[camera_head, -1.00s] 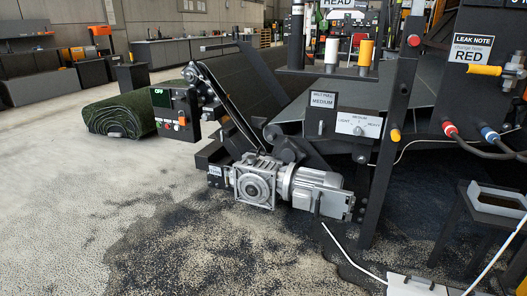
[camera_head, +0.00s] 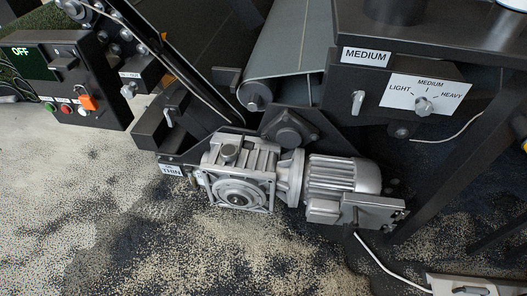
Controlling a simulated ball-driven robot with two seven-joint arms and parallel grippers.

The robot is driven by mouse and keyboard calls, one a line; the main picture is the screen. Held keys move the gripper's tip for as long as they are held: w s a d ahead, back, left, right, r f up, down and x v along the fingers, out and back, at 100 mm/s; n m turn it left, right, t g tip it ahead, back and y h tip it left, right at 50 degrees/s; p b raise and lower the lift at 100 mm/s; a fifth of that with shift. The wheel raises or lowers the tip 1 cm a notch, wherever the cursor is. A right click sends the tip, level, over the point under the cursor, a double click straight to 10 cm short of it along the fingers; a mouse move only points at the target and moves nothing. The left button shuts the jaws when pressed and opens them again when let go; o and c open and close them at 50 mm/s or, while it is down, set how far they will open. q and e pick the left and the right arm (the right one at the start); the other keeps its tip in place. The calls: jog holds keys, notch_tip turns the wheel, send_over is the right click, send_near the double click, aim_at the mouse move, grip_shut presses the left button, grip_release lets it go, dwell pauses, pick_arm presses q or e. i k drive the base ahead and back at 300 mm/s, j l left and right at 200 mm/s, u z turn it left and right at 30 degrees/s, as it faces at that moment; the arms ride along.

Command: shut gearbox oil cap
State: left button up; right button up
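The silver gearbox (camera_head: 238,178) sits low in the middle of the head view, joined on its right to a finned motor (camera_head: 343,175). Neither of my grippers shows in this view.
A dark control box (camera_head: 60,75) with buttons and an OFF display stands at the upper left. A conveyor belt (camera_head: 290,55) rises behind the gearbox. A selector panel (camera_head: 425,95) is at the right. The speckled floor (camera_head: 90,220) in front is open. A white cable (camera_head: 385,268) lies at lower right.

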aim_at(245, 144)
jog(key=i+j+z, duration=0.25)
jog(key=i+j, duration=0.65)
jog(key=k+l+u, duration=0.1)
jog(key=l+u, duration=0.3)
jog(key=k+l+u, duration=0.15)
jog(key=u, duration=0.2)
jog(key=k+l+u, duration=0.2)
jog(key=u, duration=0.2)
jog(key=l, duration=0.15)
